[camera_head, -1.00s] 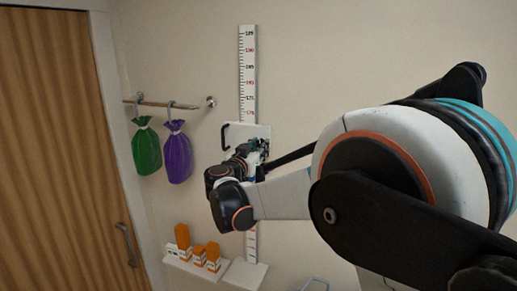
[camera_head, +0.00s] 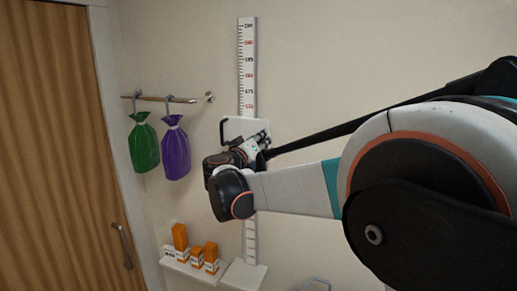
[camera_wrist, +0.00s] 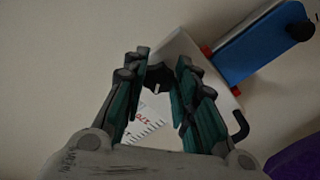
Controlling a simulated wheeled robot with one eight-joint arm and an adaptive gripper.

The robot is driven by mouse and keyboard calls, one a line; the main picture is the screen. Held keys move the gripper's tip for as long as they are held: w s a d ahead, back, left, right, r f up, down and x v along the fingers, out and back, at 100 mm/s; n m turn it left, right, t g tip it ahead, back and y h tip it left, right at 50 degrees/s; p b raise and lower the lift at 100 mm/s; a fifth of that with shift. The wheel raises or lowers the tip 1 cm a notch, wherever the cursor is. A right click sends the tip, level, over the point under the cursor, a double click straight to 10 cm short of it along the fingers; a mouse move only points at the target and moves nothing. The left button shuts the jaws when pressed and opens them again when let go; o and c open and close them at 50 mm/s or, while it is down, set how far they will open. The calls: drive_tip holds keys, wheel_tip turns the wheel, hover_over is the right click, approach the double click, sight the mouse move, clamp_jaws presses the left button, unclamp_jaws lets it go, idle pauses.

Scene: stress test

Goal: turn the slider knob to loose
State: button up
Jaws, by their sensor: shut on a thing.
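A white height ruler (camera_head: 248,70) stands upright on the wall, with a white slider (camera_head: 232,128) partway up it. The slider has a black hooked handle at its left in the head view. In the wrist view, the white slider (camera_wrist: 182,43) lies behind my fingers, and the small dark slider knob (camera_wrist: 157,76) with a pale mark sits between them. My gripper (camera_wrist: 160,66) is shut on the knob. In the head view, my wrist hides the knob and the gripper's contact with it. No loose or tight lettering is readable.
A green bag (camera_head: 144,147) and a purple bag (camera_head: 176,150) hang from a wall rail (camera_head: 160,98) at left. Orange boxes (camera_head: 180,237) stand on a low shelf. A wooden door (camera_head: 50,150) is at far left.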

drive_tip(key=n+b, duration=0.2)
drive_tip(key=n, duration=0.3)
drive_tip(key=shift+d+n+b, duration=0.1)
drive_tip(key=shift+n+b, duration=0.2)
drive_tip(key=n, duration=0.2)
drive_tip(key=n+b, duration=0.1)
drive_tip(key=n, duration=0.2)
drive_tip(key=shift+r+n+b, duration=0.25)
drive_tip(key=shift+n+b, duration=0.05)
drive_tip(key=o, duration=1.1)
drive_tip(key=shift+c, duration=0.2)
drive_tip(key=v, duration=0.7)
drive_tip(key=shift+s, duration=0.25)
